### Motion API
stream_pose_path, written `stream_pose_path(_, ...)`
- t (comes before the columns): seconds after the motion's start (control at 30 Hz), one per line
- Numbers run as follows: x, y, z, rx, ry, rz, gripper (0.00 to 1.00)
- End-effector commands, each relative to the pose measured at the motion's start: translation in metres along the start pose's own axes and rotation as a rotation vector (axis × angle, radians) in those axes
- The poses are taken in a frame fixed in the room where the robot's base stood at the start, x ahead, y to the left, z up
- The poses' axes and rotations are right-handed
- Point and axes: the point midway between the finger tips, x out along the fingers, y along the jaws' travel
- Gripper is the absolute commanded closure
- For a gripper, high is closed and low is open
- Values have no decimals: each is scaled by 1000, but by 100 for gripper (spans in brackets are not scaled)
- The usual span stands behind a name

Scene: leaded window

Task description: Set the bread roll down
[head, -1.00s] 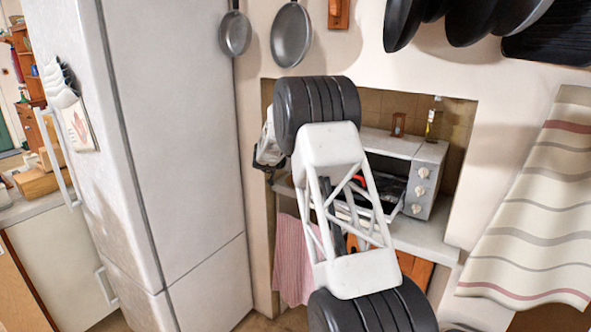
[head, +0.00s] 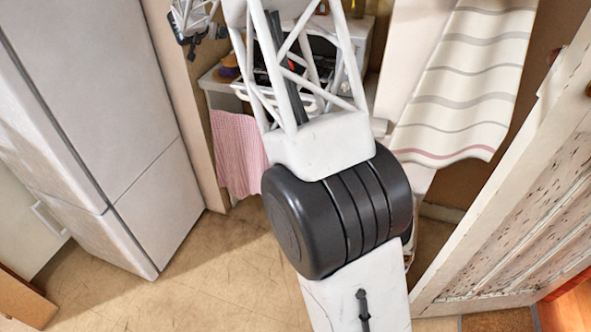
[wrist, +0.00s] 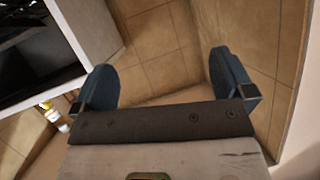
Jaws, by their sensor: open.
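My gripper (wrist: 164,84) is open in the wrist view, its two blue fingertips wide apart with nothing between them. Tiled wall shows beyond the gap. A small orange-brown rounded thing (head: 229,62) sits on the left end of the counter in the head view, partly hidden; I cannot tell whether it is the bread roll. No bread roll can be made out in the wrist view.
A toaster oven (wrist: 45,55) is close on the left in the wrist view, with small bottles (wrist: 55,115) below it. In the head view, a pink towel (head: 238,150) hangs below the counter, and a striped cloth (head: 465,75) hangs right. The fridge (head: 90,110) stands left; a door (head: 500,190) stands right.

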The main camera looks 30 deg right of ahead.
Motion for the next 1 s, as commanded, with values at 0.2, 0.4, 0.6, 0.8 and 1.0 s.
stream_pose_path(0.2,-54,6,-24,-16,-11,-137,0)
stream_pose_path(0.4,-104,14,-36,-38,-41,-253,0)
stream_pose_path(0.6,-156,27,-42,-70,-86,-355,0)
stream_pose_path(0.8,-209,44,-39,-107,-146,-444,0)
stream_pose_path(1.0,-261,67,-29,-153,-219,-515,0)
